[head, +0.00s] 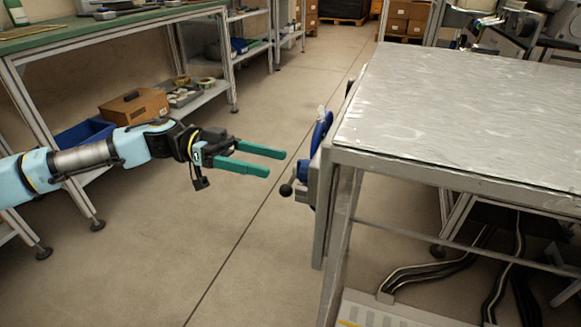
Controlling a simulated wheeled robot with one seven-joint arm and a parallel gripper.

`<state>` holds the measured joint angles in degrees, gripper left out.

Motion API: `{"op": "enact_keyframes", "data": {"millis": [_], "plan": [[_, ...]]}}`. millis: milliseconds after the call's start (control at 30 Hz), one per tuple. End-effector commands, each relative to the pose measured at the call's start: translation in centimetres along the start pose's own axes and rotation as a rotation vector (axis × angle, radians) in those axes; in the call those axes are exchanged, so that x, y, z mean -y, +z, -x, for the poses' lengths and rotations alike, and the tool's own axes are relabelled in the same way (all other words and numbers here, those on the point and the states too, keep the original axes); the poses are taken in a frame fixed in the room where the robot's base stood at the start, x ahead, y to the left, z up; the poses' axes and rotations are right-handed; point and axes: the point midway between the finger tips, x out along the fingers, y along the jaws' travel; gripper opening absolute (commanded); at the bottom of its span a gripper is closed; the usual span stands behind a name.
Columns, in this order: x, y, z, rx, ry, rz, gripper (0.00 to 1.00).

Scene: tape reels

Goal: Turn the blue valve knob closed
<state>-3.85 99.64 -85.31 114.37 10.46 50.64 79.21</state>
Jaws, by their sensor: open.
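A blue valve knob (321,131) shows on the left side of the metal-topped table, seen nearly edge-on. Below it a grey fitting carries a black ball handle (286,190). My gripper (277,163) has two green fingers, spread apart with nothing between them. It reaches in from the left, and its fingertips point at the valve assembly, with a small gap short of it in the picture. The face of the knob and its turned position are hidden from this side.
The metal-topped table (470,105) fills the right, with cables (440,265) below it. A green-topped workbench (100,30) stands at the left, with a brown box (134,106), a blue bin (85,135) and tape reels (182,80) on its lower shelf. The floor between is clear.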

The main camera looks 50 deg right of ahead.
Motion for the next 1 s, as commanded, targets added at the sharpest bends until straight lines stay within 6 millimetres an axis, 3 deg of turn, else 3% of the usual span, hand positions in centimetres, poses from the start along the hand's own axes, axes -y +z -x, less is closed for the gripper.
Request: {"op": "enact_keyframes", "data": {"millis": [100, 300, 700, 1000], "plan": [[0.0, 0.1, -2.2, 0.0, 0.003, 0.002, 0.81], [0.0, 0.1, -4.6, 0.001, 0.001, 0.002, 0.81], [0.0, 0.1, -5.2, 0.001, -0.001, 0.002, 0.8], [0.0, 0.1, -5.2, 0.001, -0.001, 0.002, 0.47]]}}
